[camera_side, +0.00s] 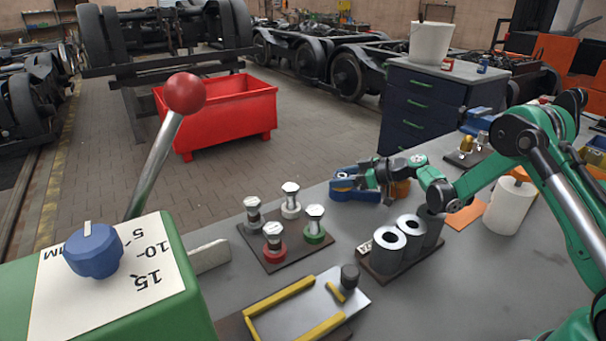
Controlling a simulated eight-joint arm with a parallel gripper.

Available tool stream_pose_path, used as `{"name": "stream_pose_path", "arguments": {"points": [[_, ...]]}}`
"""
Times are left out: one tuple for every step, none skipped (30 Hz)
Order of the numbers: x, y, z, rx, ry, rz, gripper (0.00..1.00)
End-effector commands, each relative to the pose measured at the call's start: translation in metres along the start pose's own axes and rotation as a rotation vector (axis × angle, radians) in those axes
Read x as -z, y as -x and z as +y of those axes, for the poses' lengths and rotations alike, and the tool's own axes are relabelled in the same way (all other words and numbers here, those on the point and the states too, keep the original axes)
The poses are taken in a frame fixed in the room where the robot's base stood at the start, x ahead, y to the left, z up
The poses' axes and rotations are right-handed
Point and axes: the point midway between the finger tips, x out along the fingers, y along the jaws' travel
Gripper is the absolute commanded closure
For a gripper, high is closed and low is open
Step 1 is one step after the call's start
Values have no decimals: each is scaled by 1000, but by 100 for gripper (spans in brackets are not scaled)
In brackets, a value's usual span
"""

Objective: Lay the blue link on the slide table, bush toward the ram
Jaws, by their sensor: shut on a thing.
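My gripper (352,180) is at the back middle of the bench, shut on the blue link (344,191). The jaws hide part of the link. I cannot tell which end has the bush, or whether the link is on the bench or just above it. A metal plate with yellow rails (303,308), which looks like the slide table, lies at the front middle, well in front of my gripper. No link lies on it. A dark cylinder (349,276) stands at its right back corner. I cannot make out the ram for certain.
A board with several bolt-like parts (281,247) stands left of my gripper. A rack of grey cylinders (388,250) stands in front. A green machine (120,290) with a red-knobbed lever (184,94) fills the front left. A white roll (508,207) stands right.

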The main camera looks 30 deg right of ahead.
Motion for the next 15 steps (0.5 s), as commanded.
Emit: {"name": "stream_pose_path", "arguments": {"points": [[0, 0, 0, 0, 0, 1, 100], [0, 0, 0, 0, 0, 1, 100], [0, 0, 0, 0, 0, 1, 100], [0, 0, 0, 0, 0, 1, 100], [0, 0, 0, 0, 0, 1, 100], [0, 0, 0, 0, 0, 1, 100], [1, 0, 0, 0, 0, 1, 100], [1, 0, 0, 0, 0, 1, 100], [2, 1, 0, 0, 0, 1, 100], [2, 1, 0, 0, 0, 1, 100], [4, 1, 0, 0, 0, 1, 100], [5, 2, 0, 0, 0, 1, 100], [7, 3, 0, 0, 0, 1, 100], [10, 4, 0, 0, 0, 1, 100], [14, 6, 0, 0, 0, 1, 100]]}}
